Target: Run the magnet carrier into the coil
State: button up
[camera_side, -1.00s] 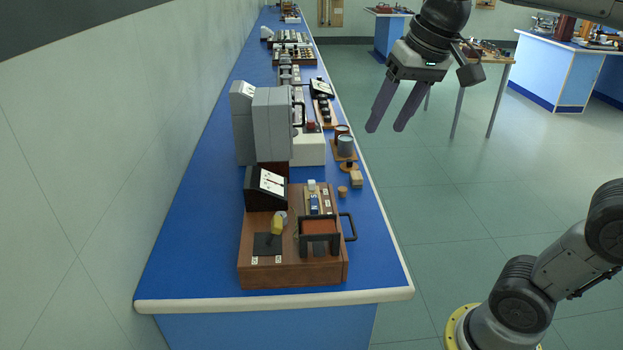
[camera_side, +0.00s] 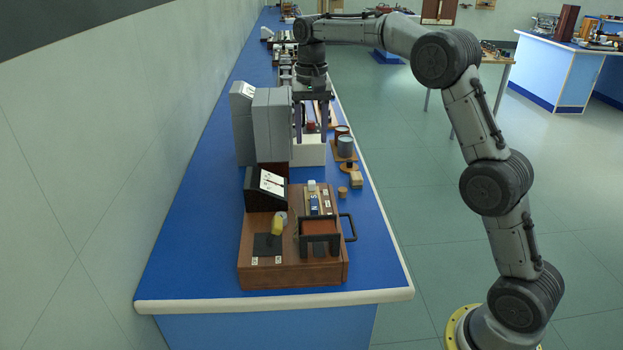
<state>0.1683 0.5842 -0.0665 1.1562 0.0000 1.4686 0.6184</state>
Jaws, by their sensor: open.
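A brown coil (camera_side: 319,226) in a black frame sits at the near right of a wooden board (camera_side: 268,275) on the blue bench. Just behind it, a small carrier with a blue magnet (camera_side: 313,204) and a pale block at its far end lies in a track that points at the coil. Whether the magnet's near end is inside the coil is too small to tell. My gripper (camera_side: 311,138) is open and empty, pointing down, beyond the carrier in the picture. Its fingers overlap the white box behind the board; their height above the bench is unclear.
A black meter (camera_side: 266,186) and a yellow-handled switch (camera_side: 276,228) stand left of the track. A black loop handle (camera_side: 349,227) sticks out at right. Tall grey boxes (camera_side: 272,125) stand behind. A grey can (camera_side: 345,146) and small blocks are near the right edge.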

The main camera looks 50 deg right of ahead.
aim_at(312, 182)
notch_tip(312, 182, down, 13)
jog(key=shift+r, duration=0.1)
dwell(0.3)
jog(key=shift+c, duration=0.3)
grip_shut()
dwell(1.1)
